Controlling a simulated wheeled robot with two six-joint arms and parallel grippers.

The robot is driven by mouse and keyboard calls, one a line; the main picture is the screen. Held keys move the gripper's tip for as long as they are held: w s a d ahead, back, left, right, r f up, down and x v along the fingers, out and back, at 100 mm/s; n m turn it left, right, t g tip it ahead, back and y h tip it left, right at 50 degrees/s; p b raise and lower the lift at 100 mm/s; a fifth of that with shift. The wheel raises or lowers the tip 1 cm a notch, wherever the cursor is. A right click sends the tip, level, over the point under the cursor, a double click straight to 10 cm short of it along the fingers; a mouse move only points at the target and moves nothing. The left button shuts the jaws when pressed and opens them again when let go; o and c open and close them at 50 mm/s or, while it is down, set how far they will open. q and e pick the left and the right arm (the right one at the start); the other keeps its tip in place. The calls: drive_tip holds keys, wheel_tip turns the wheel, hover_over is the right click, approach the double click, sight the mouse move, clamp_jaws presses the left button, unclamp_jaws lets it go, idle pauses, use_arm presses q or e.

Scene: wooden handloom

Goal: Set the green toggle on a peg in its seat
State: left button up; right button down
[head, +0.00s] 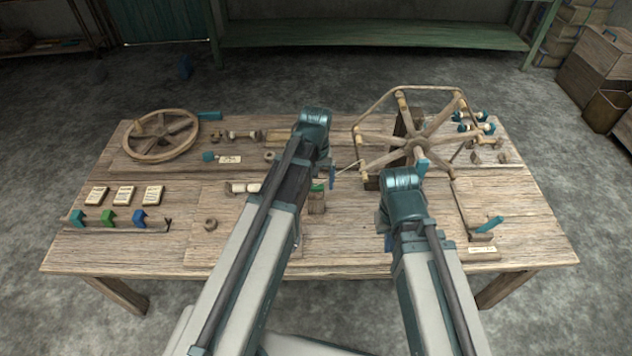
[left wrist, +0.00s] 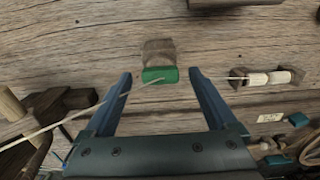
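The green toggle (left wrist: 160,75) sits against the end of a small wooden block (left wrist: 159,52) in the left wrist view, with a pale cord reaching it from the left. In the head view the green toggle (head: 318,187) shows partly, above the wooden block (head: 316,204) and beside my left arm. My left gripper (left wrist: 160,79) is open, one blue finger on each side of the toggle, with visible gaps. I cannot tell its height over the toggle. My right arm's wrist (head: 405,195) is right of it in the head view; its fingers are mostly hidden.
A spoked wooden wheel (head: 415,140) stands upright at right, and another wheel (head: 160,135) lies at back left. A rack (head: 115,227) at left holds teal, green and blue hooks. White spools (left wrist: 268,78) lie near the left gripper. The front middle table is fairly clear.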

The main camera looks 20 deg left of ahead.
use_arm(q)
drive_tip(key=shift+r, duration=0.1)
wheel_tip(320, 180, up, 14)
drive_tip(key=p, duration=1.3)
drive_tip(key=shift+f+p, duration=0.2)
drive_tip(key=shift+p, duration=0.2)
drive_tip(key=s+d+r+m+p, duration=0.2)
drive_tip(key=s+d+m, duration=0.1)
drive_tip(key=s+d, duration=0.2)
drive_tip(key=s+d+r+m+y+p, duration=0.1)
drive_tip(key=s+d+m, duration=0.3)
drive_tip(key=s, duration=0.5)
drive_tip(key=shift+s+d+r+p, duration=0.15)
drive_tip(key=shift+d+r+p, duration=0.55)
drive_tip(key=shift+d+r, duration=0.05)
